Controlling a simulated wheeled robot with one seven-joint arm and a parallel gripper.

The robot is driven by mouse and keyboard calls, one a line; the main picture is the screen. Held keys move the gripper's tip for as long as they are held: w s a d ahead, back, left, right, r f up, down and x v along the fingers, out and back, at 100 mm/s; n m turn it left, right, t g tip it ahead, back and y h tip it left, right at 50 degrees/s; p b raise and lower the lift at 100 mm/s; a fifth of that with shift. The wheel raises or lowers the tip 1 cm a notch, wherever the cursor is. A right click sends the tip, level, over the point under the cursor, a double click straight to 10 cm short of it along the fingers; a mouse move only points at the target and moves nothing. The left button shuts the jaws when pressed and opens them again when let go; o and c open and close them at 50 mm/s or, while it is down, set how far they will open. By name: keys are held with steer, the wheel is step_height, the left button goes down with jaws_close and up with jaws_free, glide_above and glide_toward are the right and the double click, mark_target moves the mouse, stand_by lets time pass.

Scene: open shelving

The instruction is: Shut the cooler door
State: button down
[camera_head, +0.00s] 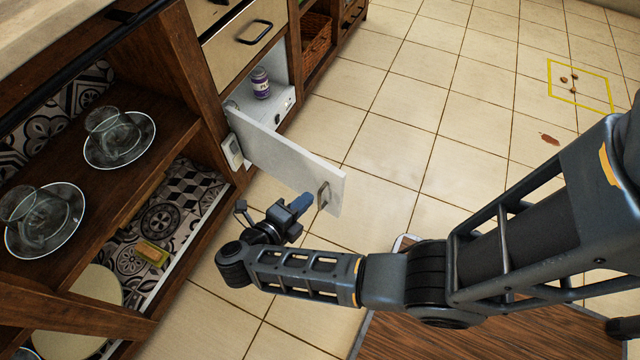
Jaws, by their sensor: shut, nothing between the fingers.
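The cooler door (285,160) is a white panel standing open, swung out from the cabinet over the tiled floor. A small metal handle (323,195) sits near its free end. The cooler (277,102) is a white compartment under a drawer, with a purple-labelled jar (261,83) inside. My gripper (304,201) is shut and empty, at the near side of the door close to the handle. I cannot tell whether its fingertips touch the door or the handle.
Open shelves at left hold glass cups on saucers (119,139) and a yellow sponge (152,253). A small white device (232,151) is on the cabinet post by the hinge. Tiled floor beyond the door is clear, apart from a yellow-outlined square (580,86) and a red stain (550,139).

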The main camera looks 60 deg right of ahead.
mark_target(328, 177)
steer(key=x, duration=0.5)
steer(key=shift+s+d+r, duration=0.15)
steer(key=shift+d+r, duration=0.15)
steer(key=shift+d, duration=0.6)
